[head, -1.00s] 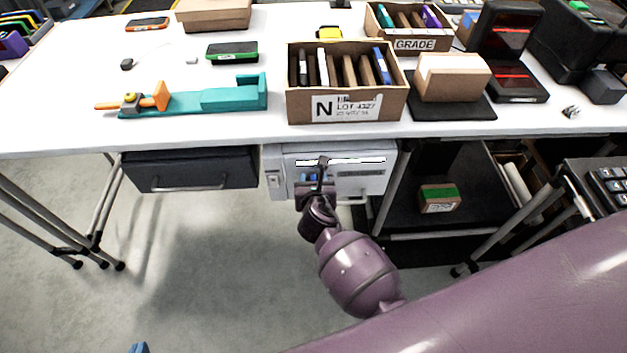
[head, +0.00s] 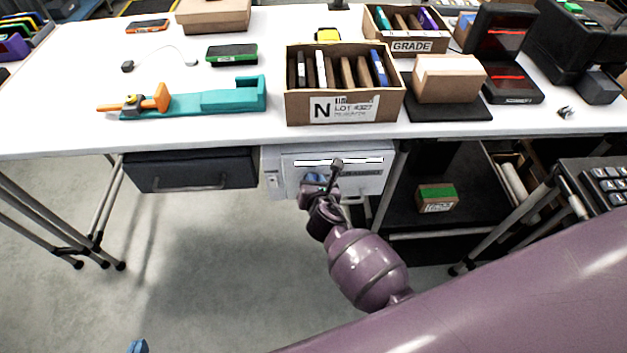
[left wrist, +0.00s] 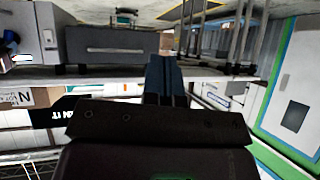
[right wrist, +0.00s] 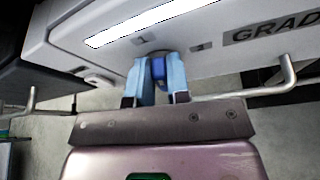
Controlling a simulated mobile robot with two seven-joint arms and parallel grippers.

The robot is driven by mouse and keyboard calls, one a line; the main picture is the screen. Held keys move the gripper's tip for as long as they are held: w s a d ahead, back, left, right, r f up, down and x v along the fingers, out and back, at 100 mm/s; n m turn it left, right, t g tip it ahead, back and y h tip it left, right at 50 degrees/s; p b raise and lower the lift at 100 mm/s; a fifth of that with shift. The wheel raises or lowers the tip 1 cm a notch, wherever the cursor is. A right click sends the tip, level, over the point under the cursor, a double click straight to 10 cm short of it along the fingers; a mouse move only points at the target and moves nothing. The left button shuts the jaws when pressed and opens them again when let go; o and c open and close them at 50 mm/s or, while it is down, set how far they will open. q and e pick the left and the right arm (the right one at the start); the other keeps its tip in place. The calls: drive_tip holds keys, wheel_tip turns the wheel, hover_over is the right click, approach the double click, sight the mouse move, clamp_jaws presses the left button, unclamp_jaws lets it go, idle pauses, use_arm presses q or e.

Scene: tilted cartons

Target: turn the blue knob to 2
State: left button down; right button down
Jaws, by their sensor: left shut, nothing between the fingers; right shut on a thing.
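The blue knob (right wrist: 158,72) is on the front of a white unit (head: 370,183) under the table. In the right wrist view it shows between the pale blue fingers of my right gripper (right wrist: 160,82), which is shut on it. In the head view my right gripper (head: 313,182) is at the unit's front and covers the knob. My left gripper (left wrist: 167,82) is shut and empty, away from the unit. Its tip (head: 138,347) shows at the bottom of the head view.
A bar handle (right wrist: 288,80) sticks out from the unit's front beside my right gripper. A dark drawer (head: 190,170) hangs to the left of the unit. A shelf cart (head: 440,237) stands to the right. The table (head: 60,115) above carries cartons and tools.

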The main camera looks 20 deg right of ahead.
drive_tip(key=m+y, duration=0.1)
drive_tip(key=d+f+m+t+b, duration=0.1)
drive_tip(key=m, duration=0.1)
drive_tip(key=shift+s+y, duration=0.2)
drive_tip(key=shift+y, duration=0.2)
drive_tip(key=m+b, duration=0.1)
drive_tip(key=f+m+t+y+b, duration=0.1)
drive_tip(key=shift+s+d+m+b, duration=0.1)
drive_tip(key=shift+d+m+b, duration=0.05)
drive_tip(key=shift+m+b, duration=0.25)
drive_tip(key=shift+d+f+m+t+y+b, duration=0.15)
drive_tip(key=shift+m+t+y+b, duration=0.35)
drive_tip(key=shift+m+b, duration=0.55)
drive_tip(key=shift+f+m+b, duration=0.15)
drive_tip(key=shift+m+b, duration=0.3)
drive_tip(key=shift+m, duration=0.2)
drive_tip(key=shift+m+t+b, duration=0.7)
drive_tip(key=shift+m, duration=0.2)
use_arm(q)
wheel_tip(320, 180, down, 8)
drive_tip(key=s+g, duration=0.1)
use_arm(e)
drive_tip(key=shift+m, duration=0.3)
use_arm(q)
drive_tip(key=shift+w+r, duration=0.1)
drive_tip(key=shift+w, duration=0.15)
